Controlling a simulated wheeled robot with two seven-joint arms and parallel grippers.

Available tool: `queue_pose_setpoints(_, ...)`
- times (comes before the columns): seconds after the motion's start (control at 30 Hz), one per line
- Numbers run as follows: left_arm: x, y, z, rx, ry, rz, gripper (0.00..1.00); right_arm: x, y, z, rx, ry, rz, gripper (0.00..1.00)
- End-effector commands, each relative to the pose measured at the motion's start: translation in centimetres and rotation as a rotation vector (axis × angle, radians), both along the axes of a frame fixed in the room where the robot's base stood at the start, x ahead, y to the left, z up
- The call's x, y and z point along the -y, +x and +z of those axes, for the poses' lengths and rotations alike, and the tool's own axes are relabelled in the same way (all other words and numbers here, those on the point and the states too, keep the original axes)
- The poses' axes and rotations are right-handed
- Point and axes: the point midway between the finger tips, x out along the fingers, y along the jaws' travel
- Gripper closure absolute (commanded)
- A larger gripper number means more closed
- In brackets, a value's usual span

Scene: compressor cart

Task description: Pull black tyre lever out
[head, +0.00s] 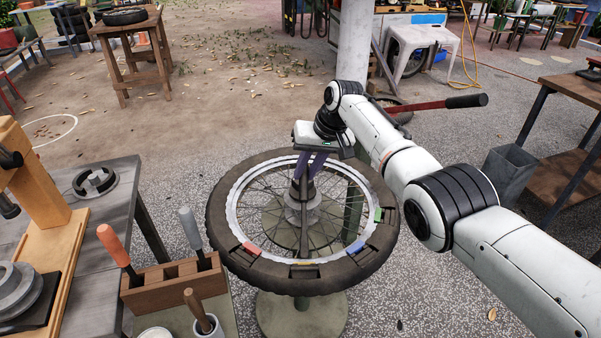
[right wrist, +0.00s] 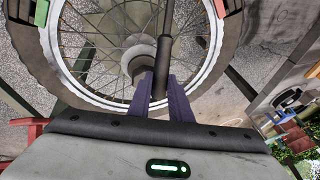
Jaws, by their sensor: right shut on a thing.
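A wheel with a dark tyre (head: 222,235) and a pale spoked rim lies flat on a round-based stand (head: 300,317). My right gripper (head: 303,180) reaches down over the hub with its purple fingers. In the right wrist view the gripper (right wrist: 157,88) is shut on a slim black bar, which I take as the black tyre lever (right wrist: 164,55). The lever runs from between the fingers across the spokes towards the rim. In the head view the fingers hide part of the hub. My left gripper is not in view.
Red (head: 251,249), blue (head: 355,247) and green (head: 378,215) marks sit around the rim. A wooden block (head: 172,284) with handled tools stands close at the wheel's left. A red bar with a black grip (head: 467,101) is behind my right arm. A grey bin (head: 508,172) stands right.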

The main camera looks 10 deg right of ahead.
Motion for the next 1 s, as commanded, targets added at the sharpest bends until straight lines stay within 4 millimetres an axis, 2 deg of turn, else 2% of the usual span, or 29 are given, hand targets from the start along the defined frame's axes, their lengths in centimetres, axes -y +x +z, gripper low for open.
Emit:
queue_pose_setpoints(0.13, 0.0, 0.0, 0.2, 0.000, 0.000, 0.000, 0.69, 0.6, 0.2, 0.5, 0.001, 0.000, -0.009, 1.00)
queue_pose_setpoints(0.47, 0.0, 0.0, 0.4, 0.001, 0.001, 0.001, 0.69, 0.7, 0.2, 0.6, 0.001, 0.001, -0.008, 1.00)
queue_pose_setpoints(1.0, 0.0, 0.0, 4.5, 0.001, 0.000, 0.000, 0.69, 0.6, 0.2, 4.7, 0.001, 0.001, -0.008, 1.00)
